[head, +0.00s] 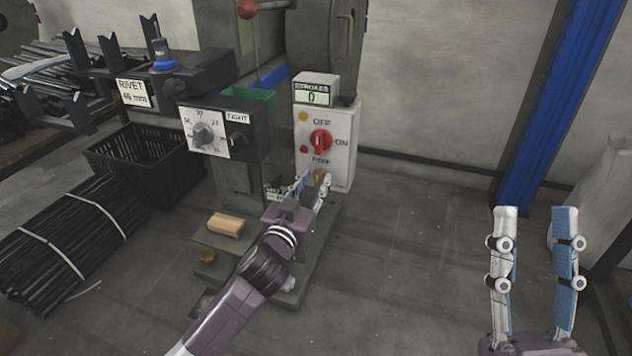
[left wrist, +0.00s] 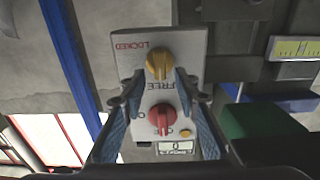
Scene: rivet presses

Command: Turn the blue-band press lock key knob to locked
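The lock key knob is yellow (left wrist: 159,65) and sits on the white control box (left wrist: 195,45), which appears upside down in the left wrist view. Its ridge looks roughly in line with the FREE label; the LOCKED label is off to one side. In the head view the knob (head: 321,177) is partly hidden by my left gripper (head: 313,183). My left gripper is open, its fingertips (left wrist: 159,78) either side of the knob with gaps; contact is not visible. My right gripper (head: 536,210) is open and empty, away to the right.
A yellowish block (head: 226,224) lies on the press base. A blue post (head: 560,110) stands right. Floor between is clear.

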